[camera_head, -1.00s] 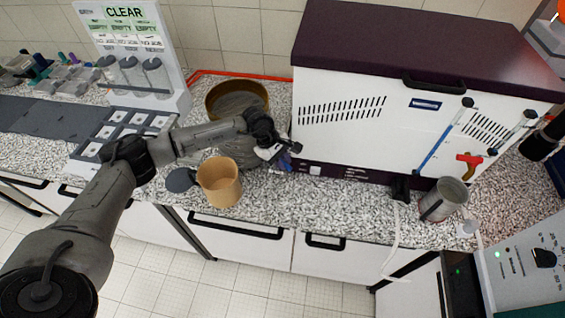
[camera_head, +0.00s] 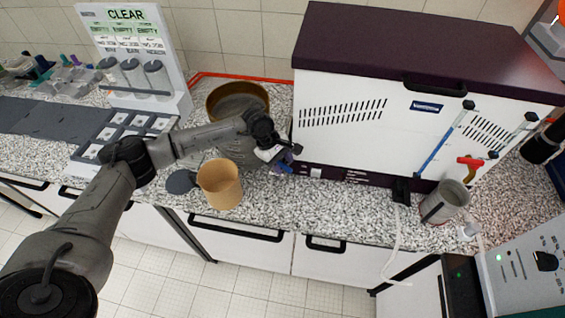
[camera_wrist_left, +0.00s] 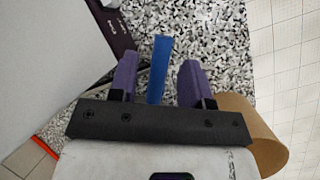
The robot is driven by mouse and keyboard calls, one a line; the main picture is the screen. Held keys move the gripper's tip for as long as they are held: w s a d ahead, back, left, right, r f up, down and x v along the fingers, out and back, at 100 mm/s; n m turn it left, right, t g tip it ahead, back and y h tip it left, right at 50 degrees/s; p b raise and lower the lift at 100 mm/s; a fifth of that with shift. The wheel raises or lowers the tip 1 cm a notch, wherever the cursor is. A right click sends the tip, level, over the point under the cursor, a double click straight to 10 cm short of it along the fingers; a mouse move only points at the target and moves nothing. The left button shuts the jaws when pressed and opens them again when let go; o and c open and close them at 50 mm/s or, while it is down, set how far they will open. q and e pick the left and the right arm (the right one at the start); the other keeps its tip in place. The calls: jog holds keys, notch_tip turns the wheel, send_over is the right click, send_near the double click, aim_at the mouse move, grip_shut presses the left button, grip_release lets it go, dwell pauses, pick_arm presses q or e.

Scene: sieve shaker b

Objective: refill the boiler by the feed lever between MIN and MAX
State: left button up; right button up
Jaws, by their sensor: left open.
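The boiler is a white cabinet (camera_head: 345,125) with a dark purple lid. On its front is a slanted sight tube with blue filling (camera_head: 434,151) between black fittings, and a red handle (camera_head: 470,164) beside it. MIN and MAX marks are too small to read. My left gripper (camera_head: 286,160) is at the boiler's lower left front corner. In the left wrist view its purple fingers (camera_wrist_left: 158,80) are apart, with a blue bar (camera_wrist_left: 158,68) between them and gaps on both sides. I cannot tell whether this bar is the feed lever. My right gripper does not show.
A tan cup (camera_head: 220,186) and a brown-rimmed round pan (camera_head: 238,98) stand near my left arm. A metal beaker (camera_head: 445,203) stands at the boiler's front right, by a white hose (camera_head: 394,240). The speckled counter (camera_head: 325,205) is clear before the boiler.

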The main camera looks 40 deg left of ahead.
pick_arm(q)
jog(key=b+v, duration=0.1)
jog(key=v, duration=1.2)
jog(key=shift+r, duration=0.2)
